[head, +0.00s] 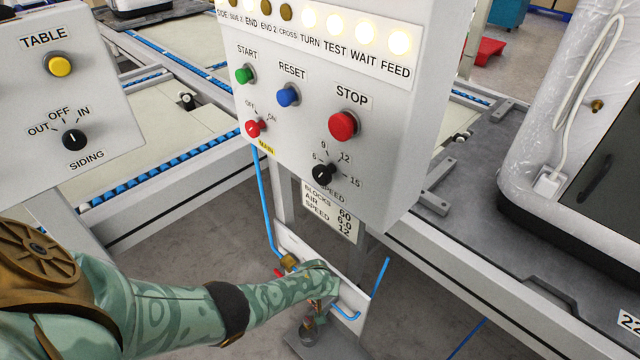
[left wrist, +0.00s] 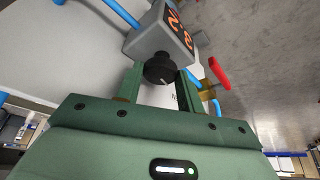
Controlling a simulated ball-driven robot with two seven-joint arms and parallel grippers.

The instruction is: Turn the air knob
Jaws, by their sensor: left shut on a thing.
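The black air knob (left wrist: 158,72) is under a grey box with a display (left wrist: 180,26) in the left wrist view. The display shows orange digits that are tilted and hard to read. My left gripper (left wrist: 160,80) has one green finger on each side of the knob and is shut on it. In the head view my left arm reaches down to the low white panel, and the left gripper (head: 322,287) is there below the control box. The knob is hidden in that view. My right gripper is not in view.
Beside the knob are a brass valve (left wrist: 207,87) with a red handle (left wrist: 219,73) and blue hoses. Above the arm hangs a control box (head: 400,110) with buttons, lamps and a label (head: 330,212) reading blocks 60, air 6.0, speed 12. A siding box (head: 110,100) stands left.

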